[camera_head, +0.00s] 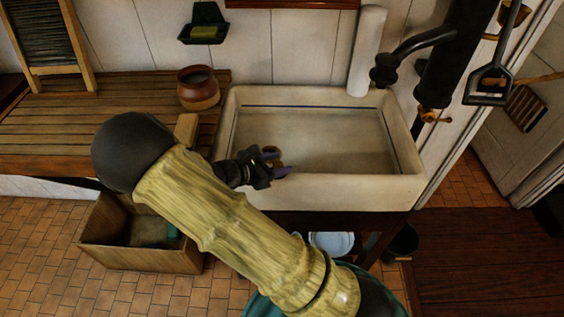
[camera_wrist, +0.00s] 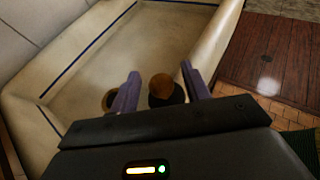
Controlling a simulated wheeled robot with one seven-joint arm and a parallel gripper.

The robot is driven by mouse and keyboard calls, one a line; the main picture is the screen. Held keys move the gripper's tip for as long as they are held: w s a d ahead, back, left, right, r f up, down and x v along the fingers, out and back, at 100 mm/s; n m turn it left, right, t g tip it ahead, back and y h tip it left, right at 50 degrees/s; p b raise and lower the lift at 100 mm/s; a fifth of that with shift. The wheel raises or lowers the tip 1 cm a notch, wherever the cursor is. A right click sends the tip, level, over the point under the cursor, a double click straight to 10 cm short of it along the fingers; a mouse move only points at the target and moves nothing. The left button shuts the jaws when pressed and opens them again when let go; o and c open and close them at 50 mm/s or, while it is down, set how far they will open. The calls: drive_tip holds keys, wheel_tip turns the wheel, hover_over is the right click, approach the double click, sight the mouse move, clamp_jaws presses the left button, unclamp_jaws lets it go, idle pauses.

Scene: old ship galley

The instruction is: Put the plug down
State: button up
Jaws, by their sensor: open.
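The plug (camera_wrist: 161,87) has a rounded brown top and a darker rim below. It is in the sink (camera_head: 400,147), between the fingertips of my open gripper (camera_wrist: 160,76) in the wrist view. A gap shows between the plug and the right finger; the left finger is close beside it, and contact there is unclear. A round drain hole (camera_wrist: 108,99) shows just left of the plug, partly hidden by the left finger. In the head view my gripper (camera_head: 276,163) reaches over the sink's left front rim, with small brown shapes at its fingertips.
A brown pot (camera_head: 198,88) stands on the wooden counter (camera_head: 90,115) left of the sink. A black pump spout (camera_head: 420,42) overhangs the sink's back right. A wooden crate (camera_head: 140,258) sits on the floor below. The sink's right half is empty.

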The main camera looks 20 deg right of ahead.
drive_tip(key=b+v, duration=0.1)
drive_tip(key=v, duration=0.9)
drive_tip(key=shift+s, duration=0.1)
drive_tip(key=s+d+r+m+g+y, duration=0.1)
drive_tip(key=s+d+m+y, duration=0.3)
drive_tip(key=m, duration=0.7)
drive_tip(key=s+d+r+m+y, duration=0.1)
drive_tip(key=s+d+m+y, duration=0.4)
drive_tip(key=m+y, duration=0.3)
drive_tip(key=s+m, duration=0.1)
drive_tip(key=m, duration=0.1)
drive_tip(key=shift+s+r+m+g+y, duration=0.3)
drive_tip(key=shift+s+m+g+y, duration=0.05)
drive_tip(key=shift+m+g+y, duration=0.05)
